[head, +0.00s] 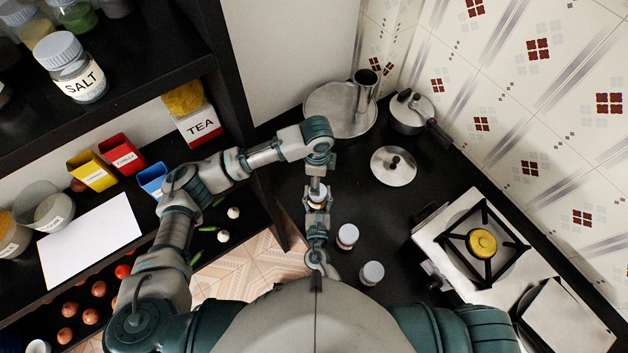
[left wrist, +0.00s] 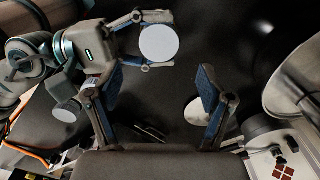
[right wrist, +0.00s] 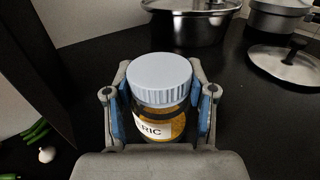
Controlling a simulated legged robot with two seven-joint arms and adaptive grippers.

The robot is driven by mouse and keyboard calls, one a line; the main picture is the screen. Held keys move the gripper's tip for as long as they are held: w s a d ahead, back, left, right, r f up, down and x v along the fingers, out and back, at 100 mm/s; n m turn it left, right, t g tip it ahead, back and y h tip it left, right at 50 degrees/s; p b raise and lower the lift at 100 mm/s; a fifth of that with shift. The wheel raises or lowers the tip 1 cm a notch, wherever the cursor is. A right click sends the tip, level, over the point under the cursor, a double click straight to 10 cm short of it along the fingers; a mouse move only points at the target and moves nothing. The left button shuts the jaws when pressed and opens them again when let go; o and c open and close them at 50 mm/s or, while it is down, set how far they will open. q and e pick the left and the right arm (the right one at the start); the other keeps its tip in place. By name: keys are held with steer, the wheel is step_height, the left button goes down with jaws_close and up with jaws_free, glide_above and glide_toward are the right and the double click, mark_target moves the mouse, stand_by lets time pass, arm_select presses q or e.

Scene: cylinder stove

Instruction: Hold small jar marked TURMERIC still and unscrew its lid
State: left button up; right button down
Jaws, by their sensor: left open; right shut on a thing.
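The small jar (right wrist: 160,110) has a ribbed white lid (right wrist: 160,78) and yellow contents. Its label shows only "ERIC" in the right wrist view. My right gripper (right wrist: 164,105) is shut on the jar's body from both sides, below the lid, and holds it upright. In the left wrist view the round lid (left wrist: 159,43) shows beyond the fingers of my left gripper (left wrist: 158,88), which is open and empty. In the head view the jar (head: 317,194) is between the two arms, partly hidden by the grippers.
Two other white-lidded jars (head: 347,236) (head: 371,273) stand on the black counter nearby. A metal lid (head: 393,166), pots (head: 411,112) and a stove (head: 470,250) are to the right. A dark shelf unit (head: 240,80) stands at left.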

arm_select(q)
steer(key=shift+d+m, duration=0.15)
steer(key=shift+m, duration=0.15)
arm_select(e)
steer(key=shift+d, duration=0.1)
arm_select(q)
step_height(320, 180, down, 6)
steer(key=shift+f, duration=0.8)
steer(key=c, duration=1.2)
steer(key=n, duration=0.4)
steer(key=shift+n, duration=0.3)
steer(key=shift+c, duration=0.2)
steer(key=shift+r, duration=0.1)
